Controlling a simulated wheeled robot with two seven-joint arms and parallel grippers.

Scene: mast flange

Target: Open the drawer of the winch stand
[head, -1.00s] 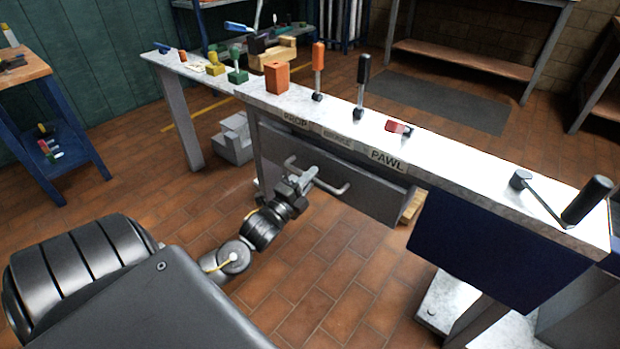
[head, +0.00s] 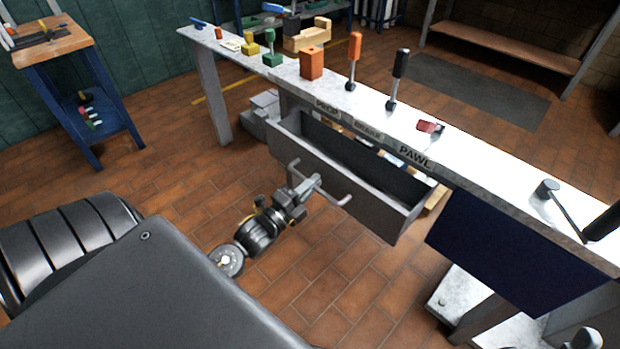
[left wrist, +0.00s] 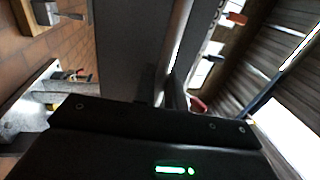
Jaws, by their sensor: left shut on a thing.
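The winch stand (head: 470,179) has a long pale top that runs from upper left to lower right. Its grey drawer (head: 345,186) stands pulled out below the top, and its inside shows in the head view. My left gripper (head: 312,183) is shut on the drawer's bar handle (head: 334,196), around the middle of the bar. The left wrist view is dark and tilted; a grey panel (left wrist: 130,50) fills its middle, and the fingertips cannot be made out there.
On the stand's top are an orange block (head: 312,63), an orange-handled lever (head: 353,60), a black-handled lever (head: 398,78) and a red piece (head: 430,127). A dark blue panel (head: 500,245) hangs right of the drawer. The brick floor (head: 190,180) before the drawer is clear.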

